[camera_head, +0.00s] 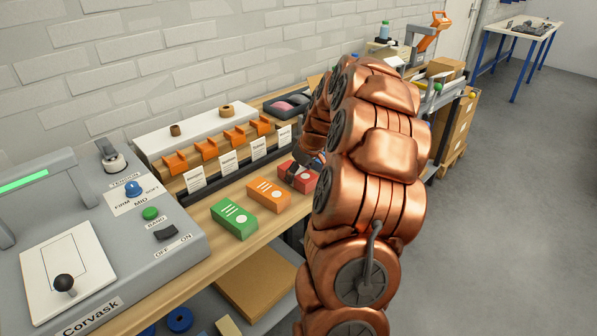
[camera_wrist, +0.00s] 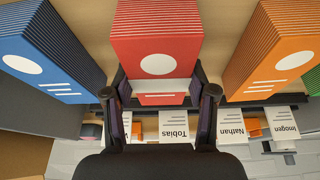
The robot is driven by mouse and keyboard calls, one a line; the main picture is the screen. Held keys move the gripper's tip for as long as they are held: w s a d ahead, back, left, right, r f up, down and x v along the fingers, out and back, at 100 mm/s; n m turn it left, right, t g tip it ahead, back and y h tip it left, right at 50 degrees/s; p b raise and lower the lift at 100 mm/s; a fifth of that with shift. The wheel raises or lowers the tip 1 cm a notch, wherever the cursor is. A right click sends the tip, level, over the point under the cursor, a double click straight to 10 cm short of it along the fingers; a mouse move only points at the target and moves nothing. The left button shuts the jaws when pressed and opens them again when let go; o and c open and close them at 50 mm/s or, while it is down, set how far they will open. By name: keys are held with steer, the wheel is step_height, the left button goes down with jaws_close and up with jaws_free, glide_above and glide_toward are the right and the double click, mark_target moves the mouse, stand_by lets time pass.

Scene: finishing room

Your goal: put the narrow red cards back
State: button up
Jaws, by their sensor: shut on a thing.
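A stack of red cards (camera_head: 303,178) with a white dot stands at the bench front, partly hidden by my arm. It fills the middle of the wrist view (camera_wrist: 158,40). My gripper (camera_wrist: 160,88) has one finger on each side of the red stack and is shut on it. I cannot tell whether the stack is clear of the bench. In the wrist view, a blue stack (camera_wrist: 48,50) is on the left and an orange stack (camera_wrist: 275,50) on the right. The orange stack (camera_head: 268,194) and a green stack (camera_head: 233,218) also show in the head view.
A row of orange holders (camera_head: 206,148) with name labels (camera_head: 228,163) stands behind the stacks. The wrist view shows labels reading Tobias (camera_wrist: 173,124), Nathan and Imogen. A grey banding machine (camera_head: 150,258) is at the left. A lower shelf holds a brown board (camera_head: 255,283).

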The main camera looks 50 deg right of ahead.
steer(key=shift+f, duration=0.15)
steer(key=o, duration=1.4)
steer(key=shift+o, duration=0.2)
steer(key=shift+s+r, duration=0.1)
steer(key=shift+r, duration=0.4)
steer(key=b+v, duration=0.1)
steer(key=v, duration=1)
steer(key=shift+r, duration=0.15)
